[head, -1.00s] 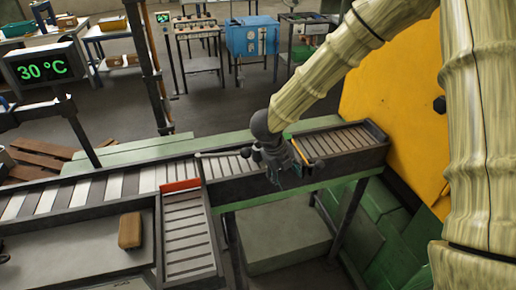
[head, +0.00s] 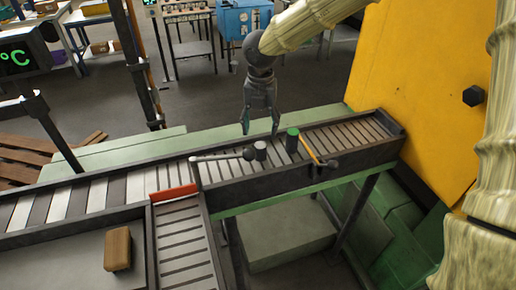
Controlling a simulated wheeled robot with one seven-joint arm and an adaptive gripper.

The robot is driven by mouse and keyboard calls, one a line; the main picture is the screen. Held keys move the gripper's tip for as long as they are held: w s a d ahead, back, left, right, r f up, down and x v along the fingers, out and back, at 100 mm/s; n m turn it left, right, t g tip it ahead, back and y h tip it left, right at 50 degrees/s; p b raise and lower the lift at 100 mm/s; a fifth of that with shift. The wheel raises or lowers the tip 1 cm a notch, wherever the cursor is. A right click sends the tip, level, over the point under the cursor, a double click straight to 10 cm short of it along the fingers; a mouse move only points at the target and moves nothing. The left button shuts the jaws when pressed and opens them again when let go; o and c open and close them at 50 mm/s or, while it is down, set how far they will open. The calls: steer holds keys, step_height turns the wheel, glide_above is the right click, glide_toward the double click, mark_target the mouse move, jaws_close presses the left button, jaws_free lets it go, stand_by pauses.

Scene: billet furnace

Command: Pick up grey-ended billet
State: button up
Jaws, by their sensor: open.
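A grey-ended billet (head: 260,151) stands upright on the slatted conveyor (head: 330,170), a small dark cylinder with a light grey top. A green-ended billet (head: 292,141) stands upright just to its right. My gripper (head: 260,130) points down with its fingers apart and empty. In the picture its fingertips are just above the grey-ended billet; I cannot tell the exact depth between them. Nothing hides the grey-ended billet's top.
A grey lever (head: 222,156) reaches close to the grey-ended billet from the left. A yellow-orange bar (head: 310,151) lies right of the green-ended one. A red stop plate (head: 174,193) tops the side chute. A brown block (head: 117,249) rests at lower left. A yellow panel (head: 425,90) stands at right.

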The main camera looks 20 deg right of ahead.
mark_target(260, 145)
steer(key=f, duration=0.2)
steer(key=a+f+p, duration=0.1)
steer(key=f, duration=0.1)
steer(key=shift+f, duration=0.2)
steer(key=shift+s+d+f+p, duration=0.3)
steer(key=shift+f+p, duration=0.1)
steer(key=shift+p, duration=0.1)
steer(key=shift+s+d+f+p, duration=0.15)
steer(key=shift+f+p, duration=0.65)
steer(key=shift+f, duration=1.35)
jaws_close()
